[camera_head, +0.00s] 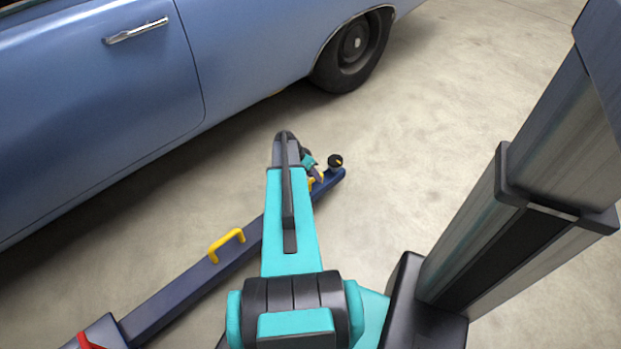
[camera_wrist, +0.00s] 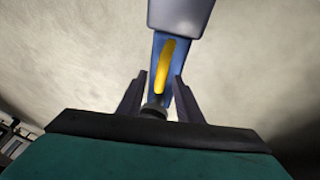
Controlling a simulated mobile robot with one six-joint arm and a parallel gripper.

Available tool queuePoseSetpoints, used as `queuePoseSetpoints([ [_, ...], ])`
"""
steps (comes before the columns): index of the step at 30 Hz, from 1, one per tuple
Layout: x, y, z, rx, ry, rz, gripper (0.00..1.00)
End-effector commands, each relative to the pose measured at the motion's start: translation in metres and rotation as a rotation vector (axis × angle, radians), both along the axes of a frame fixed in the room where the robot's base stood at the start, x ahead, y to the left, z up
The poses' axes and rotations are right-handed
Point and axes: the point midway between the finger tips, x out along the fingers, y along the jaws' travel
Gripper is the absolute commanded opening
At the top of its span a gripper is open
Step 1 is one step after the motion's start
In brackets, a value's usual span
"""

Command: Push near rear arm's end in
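The lift arm runs diagonally over the floor in the head view. Its long dark-blue outer section (camera_head: 190,287) carries a yellow handle (camera_head: 226,243). Its blue end section (camera_head: 331,178) has a round black pad (camera_head: 336,159) and another yellow handle, partly hidden by my arm. In the wrist view, the blue end section (camera_wrist: 157,50) comes out of the grey-blue outer section (camera_wrist: 180,13), with the yellow handle (camera_wrist: 165,66) along it. My gripper (camera_wrist: 159,77) is open, its fingers apart on either side of the end section in the picture. The black pad (camera_wrist: 153,111) shows between them. Contact cannot be told.
A blue car (camera_head: 110,95) stands along the upper left, its rear wheel (camera_head: 352,50) beyond my gripper. A red part (camera_head: 88,342) shows at the lift arm's lower-left end. The concrete floor right of the pad is clear up to my grey column.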

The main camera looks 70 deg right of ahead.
Motion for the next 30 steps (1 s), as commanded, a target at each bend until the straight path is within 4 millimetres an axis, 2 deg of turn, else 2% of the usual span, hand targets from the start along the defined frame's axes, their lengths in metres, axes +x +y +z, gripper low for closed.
queuePoseSetpoints([
  [5,0.003,0.002,0.007,-0.002,0.000,0.001,0.33],
  [11,0.009,0.008,0.027,-0.002,-0.001,0.002,0.33],
  [24,0.032,0.028,0.091,0.000,-0.001,0.000,0.33],
  [30,0.042,0.035,0.114,0.001,-0.001,-0.001,0.33],
])
